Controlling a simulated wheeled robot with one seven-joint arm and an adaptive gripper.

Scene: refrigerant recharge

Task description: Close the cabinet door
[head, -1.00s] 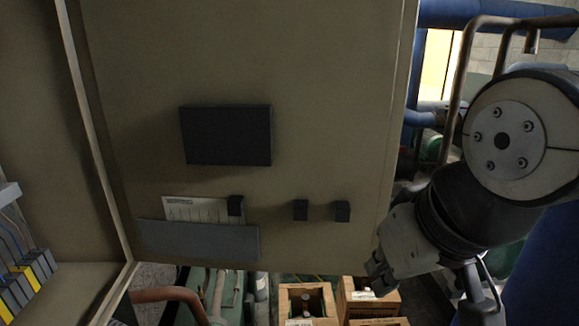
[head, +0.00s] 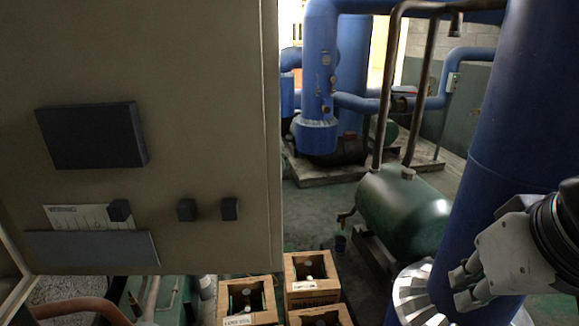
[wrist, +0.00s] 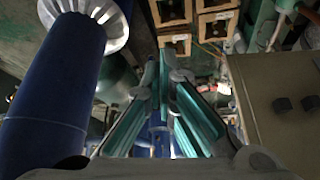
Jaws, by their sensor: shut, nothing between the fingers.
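The cabinet door (head: 200,80) stands open at the left of the head view, its beige inner face towards me. It carries a dark rectangular box (head: 92,136), a grey pocket with a paper sheet (head: 92,249) and several small dark blocks. Its free edge is near the picture's middle. My gripper (head: 461,288) is at the lower right, well clear of the door, shut and empty. In the wrist view the closed fingers (wrist: 167,75) point up the picture, and the door (wrist: 275,85) is to their right, apart from them.
A large blue pipe with a flange (head: 500,160) stands close behind my gripper. A green tank (head: 402,212) lies beyond it. Wooden crates (head: 312,277) sit on the floor below the door's free edge. Open floor (head: 315,200) shows between door and tank.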

